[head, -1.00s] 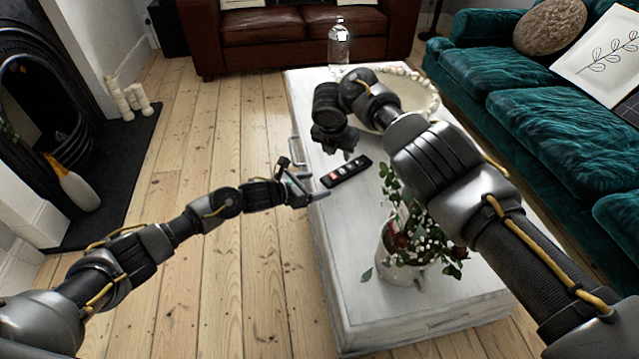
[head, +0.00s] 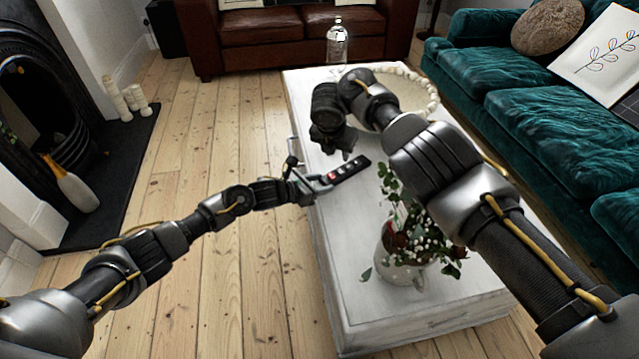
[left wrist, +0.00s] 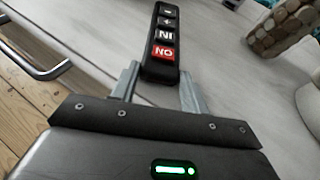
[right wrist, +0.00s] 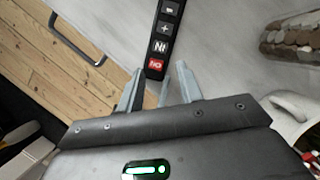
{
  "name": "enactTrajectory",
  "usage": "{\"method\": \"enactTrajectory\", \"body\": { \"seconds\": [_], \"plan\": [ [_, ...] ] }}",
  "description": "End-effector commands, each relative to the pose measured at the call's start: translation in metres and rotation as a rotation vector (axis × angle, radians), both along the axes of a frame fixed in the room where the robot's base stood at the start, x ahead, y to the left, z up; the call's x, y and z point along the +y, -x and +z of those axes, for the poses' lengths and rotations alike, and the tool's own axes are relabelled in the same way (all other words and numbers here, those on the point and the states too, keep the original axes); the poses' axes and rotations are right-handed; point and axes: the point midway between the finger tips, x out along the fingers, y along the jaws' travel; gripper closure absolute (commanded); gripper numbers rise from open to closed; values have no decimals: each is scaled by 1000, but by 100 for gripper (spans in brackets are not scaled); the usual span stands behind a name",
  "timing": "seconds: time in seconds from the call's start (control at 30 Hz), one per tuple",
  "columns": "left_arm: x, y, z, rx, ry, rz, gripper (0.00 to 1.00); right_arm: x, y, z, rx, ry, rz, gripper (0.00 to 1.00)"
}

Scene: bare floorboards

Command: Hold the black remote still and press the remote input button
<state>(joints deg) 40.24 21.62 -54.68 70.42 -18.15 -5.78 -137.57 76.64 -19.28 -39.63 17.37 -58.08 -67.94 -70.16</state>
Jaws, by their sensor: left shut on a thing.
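The black remote (head: 352,168) lies near the left edge of the white table. My left gripper (head: 324,182) is shut on the remote's near end, one finger on each side. My right gripper (head: 338,150) hangs above the table near the remote's far side. In the right wrist view, its fingers (right wrist: 158,82) are apart and empty, with the remote's ON end beyond them.
The table (head: 350,290) also bears a white jug with a leafy plant (head: 405,240), a beaded round tray (head: 428,108) and a clear bottle (head: 337,45). A metal drawer handle (left wrist: 45,65) sticks out beside my left gripper.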

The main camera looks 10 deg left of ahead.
Motion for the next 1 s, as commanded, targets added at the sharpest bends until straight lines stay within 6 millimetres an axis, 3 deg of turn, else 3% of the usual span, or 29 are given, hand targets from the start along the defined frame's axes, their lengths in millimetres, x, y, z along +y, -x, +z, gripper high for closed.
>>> {"method": "enactTrajectory", "body": {
  "seconds": [0.47,0.77,1.0],
  "plan": [
    [0,0,0,1,-1,0,81,0,0,0,0,0,0,64],
    [0,0,0,1,-1,0,81,0,0,0,0,0,0,99],
    [0,0,0,1,-1,0,81,0,0,0,0,0,0,100]
  ]
}}
